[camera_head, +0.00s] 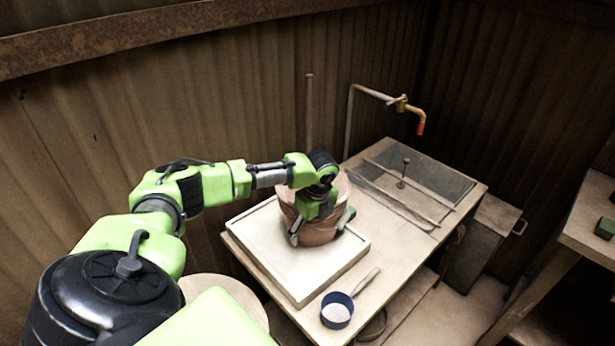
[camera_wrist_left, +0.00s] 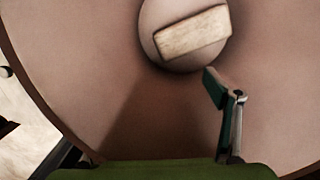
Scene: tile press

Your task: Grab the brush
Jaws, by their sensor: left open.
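A reddish-brown clay pot (camera_head: 325,234) stands on a pale square board on the table. My left gripper (camera_head: 319,226) is over this pot, pointing down, open, with its fingers apart. In the left wrist view the inside of the pot (camera_wrist_left: 160,110) fills most of the picture. A light wooden block (camera_wrist_left: 194,33) lies against a rounded, pale brown form (camera_wrist_left: 150,30) at the top. It may be part of the brush, but I cannot tell. The block is beyond the visible fingertip, apart from it. No brush shows clearly in the head view, where my arm covers much of the pot.
The pale board (camera_head: 307,284) lies on the wooden table (camera_head: 405,259). A dark blue round pan (camera_head: 337,311) with a wooden handle is at the front. A sunken basin (camera_head: 425,178) and a tap (camera_head: 421,124) are at the back right. Corrugated walls stand close behind.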

